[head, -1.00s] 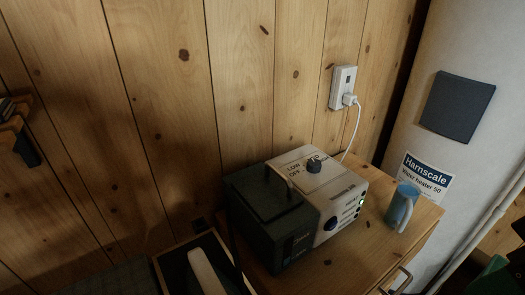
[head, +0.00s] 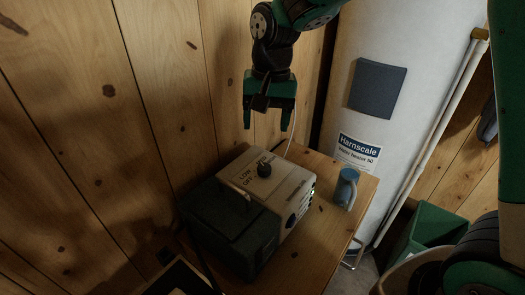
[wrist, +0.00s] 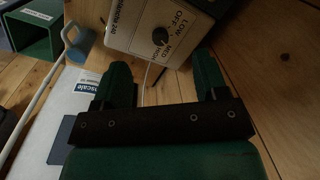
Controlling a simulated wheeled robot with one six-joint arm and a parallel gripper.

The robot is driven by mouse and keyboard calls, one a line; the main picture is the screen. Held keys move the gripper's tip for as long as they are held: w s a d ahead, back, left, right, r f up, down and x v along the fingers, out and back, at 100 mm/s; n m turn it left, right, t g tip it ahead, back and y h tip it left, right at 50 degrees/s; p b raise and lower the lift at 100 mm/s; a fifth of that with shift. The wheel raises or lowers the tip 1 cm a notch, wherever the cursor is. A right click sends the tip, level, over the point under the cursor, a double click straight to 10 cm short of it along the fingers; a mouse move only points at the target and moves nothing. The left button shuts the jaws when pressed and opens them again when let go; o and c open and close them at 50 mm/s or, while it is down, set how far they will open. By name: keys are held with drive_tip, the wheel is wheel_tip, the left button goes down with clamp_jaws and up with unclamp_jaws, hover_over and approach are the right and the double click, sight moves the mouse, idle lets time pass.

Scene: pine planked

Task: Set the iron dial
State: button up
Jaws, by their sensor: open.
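The dial (head: 264,170) is a dark round knob on the pale top panel of a boxy device (head: 282,186), with LOW and OFF printed beside it. The wrist view shows the dial (wrist: 160,37) upside down, with OFF, LOW, MED and a further mark around it. Its pointer setting is too small to read surely. My gripper (head: 268,122) is open and empty, pointing down above the dial and apart from it. In the wrist view its two green fingers (wrist: 160,80) are spread, with the dial beyond them.
The device stands on a wooden cabinet (head: 334,210) against the plank wall. A blue mug (head: 346,188) stands to its right. A white cord runs up behind the device. A white water heater (head: 400,60) stands behind at right, and a green bin (head: 432,232) is on the floor.

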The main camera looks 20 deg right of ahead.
drive_tip(key=w+d+f+m+h+p, duration=0.1)
drive_tip(key=w+d+f+m+p, duration=0.1)
drive_tip(key=w+m, duration=0.45)
drive_tip(key=n+p, duration=0.1)
drive_tip(key=p, duration=0.5)
approach(264, 166)
wheel_tip(264, 166, down, 9)
drive_tip(key=shift+f, duration=0.2)
drive_tip(key=c, duration=0.9)
